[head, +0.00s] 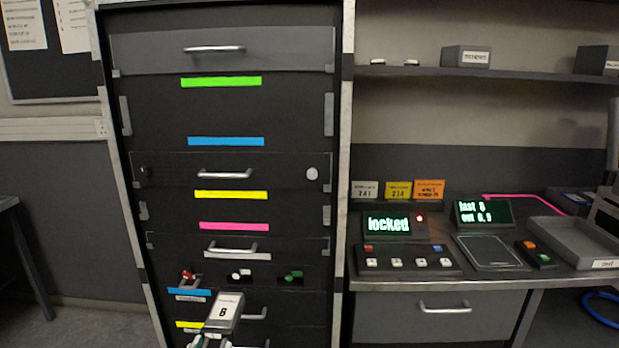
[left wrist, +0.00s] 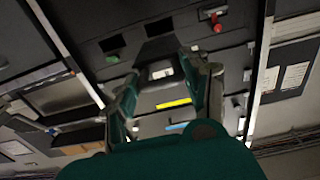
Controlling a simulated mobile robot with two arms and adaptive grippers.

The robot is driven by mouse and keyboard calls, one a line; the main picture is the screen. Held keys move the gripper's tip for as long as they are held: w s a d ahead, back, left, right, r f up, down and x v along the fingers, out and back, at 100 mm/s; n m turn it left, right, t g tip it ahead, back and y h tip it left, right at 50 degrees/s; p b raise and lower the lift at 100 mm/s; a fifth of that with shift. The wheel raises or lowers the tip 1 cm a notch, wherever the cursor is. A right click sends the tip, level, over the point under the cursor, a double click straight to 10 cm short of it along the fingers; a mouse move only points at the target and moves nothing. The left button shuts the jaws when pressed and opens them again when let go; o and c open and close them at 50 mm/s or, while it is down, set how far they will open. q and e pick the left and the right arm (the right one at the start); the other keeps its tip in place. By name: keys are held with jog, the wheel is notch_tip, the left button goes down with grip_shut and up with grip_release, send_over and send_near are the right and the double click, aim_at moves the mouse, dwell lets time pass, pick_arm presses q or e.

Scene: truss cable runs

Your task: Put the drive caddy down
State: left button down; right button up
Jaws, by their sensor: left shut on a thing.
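My left gripper (head: 210,342) is at the bottom edge of that view, shut on the caddy and mostly cut off. In the left wrist view the two fingers of my left gripper (left wrist: 165,92) stand either side of the caddy (left wrist: 161,72), with the rack behind. My right gripper is not in view.
The rack (head: 225,110) has handled drawers, coloured strips and red, white and green levers. To its right, a bench holds a "locked" display (head: 390,225), a second display (head: 484,213), a button box (head: 408,260), a flat dark plate (head: 488,252) and a grey tray (head: 600,264).

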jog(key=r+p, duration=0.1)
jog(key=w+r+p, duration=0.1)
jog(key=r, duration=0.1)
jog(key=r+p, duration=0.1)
jog(key=p, duration=0.1)
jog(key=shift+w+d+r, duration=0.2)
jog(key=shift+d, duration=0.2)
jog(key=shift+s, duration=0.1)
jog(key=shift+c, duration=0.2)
pick_arm(q)
jog(key=s+r, duration=0.4)
jog(key=s, duration=0.5)
jog(key=s+d+r, duration=0.1)
jog(key=s+r, duration=0.3)
jog(key=s, duration=0.5)
jog(key=shift+y, duration=0.3)
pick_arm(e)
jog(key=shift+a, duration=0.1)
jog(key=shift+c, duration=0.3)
